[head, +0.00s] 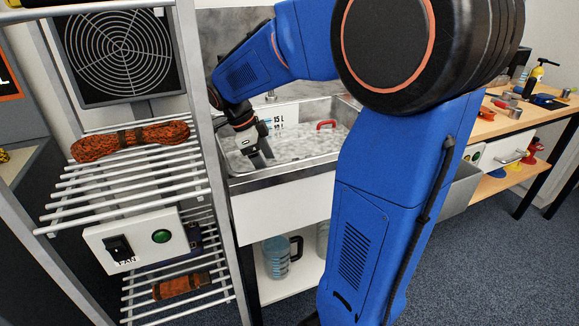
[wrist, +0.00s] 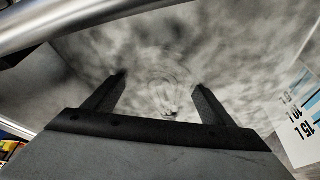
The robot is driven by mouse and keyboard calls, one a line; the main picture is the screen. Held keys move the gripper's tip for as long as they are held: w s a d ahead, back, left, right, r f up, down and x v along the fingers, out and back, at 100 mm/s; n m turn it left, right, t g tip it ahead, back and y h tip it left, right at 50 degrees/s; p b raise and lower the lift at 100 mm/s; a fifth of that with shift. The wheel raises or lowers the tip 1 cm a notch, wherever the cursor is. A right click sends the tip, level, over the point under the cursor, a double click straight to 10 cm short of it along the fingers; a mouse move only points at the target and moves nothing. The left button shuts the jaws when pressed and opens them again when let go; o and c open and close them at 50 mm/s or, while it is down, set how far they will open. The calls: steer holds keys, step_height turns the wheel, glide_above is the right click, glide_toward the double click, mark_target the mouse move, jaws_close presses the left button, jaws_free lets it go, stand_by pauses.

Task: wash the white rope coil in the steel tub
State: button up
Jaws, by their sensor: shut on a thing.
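The steel tub (head: 290,166) stands behind the rack and holds grey, cloudy water (head: 300,146). My gripper (head: 262,160) reaches down into its left part. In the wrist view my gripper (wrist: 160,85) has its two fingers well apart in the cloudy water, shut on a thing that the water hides. Faint rings and a small pale spot show between the fingers. The white rope coil is not clearly visible in either view; it is most likely what I hold under the water.
A wire rack at left carries an orange rope coil (head: 130,140), a control box (head: 140,240) with a green button and a darker coil (head: 180,286). A red handle (head: 326,124) shows in the tub. A jug (head: 280,256) stands below. A bench (head: 500,122) with tools is at right.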

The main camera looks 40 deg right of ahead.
step_height(320, 180, up, 18)
steer(key=shift+f, duration=0.2)
stand_by(2.2)
stand_by(1.5)
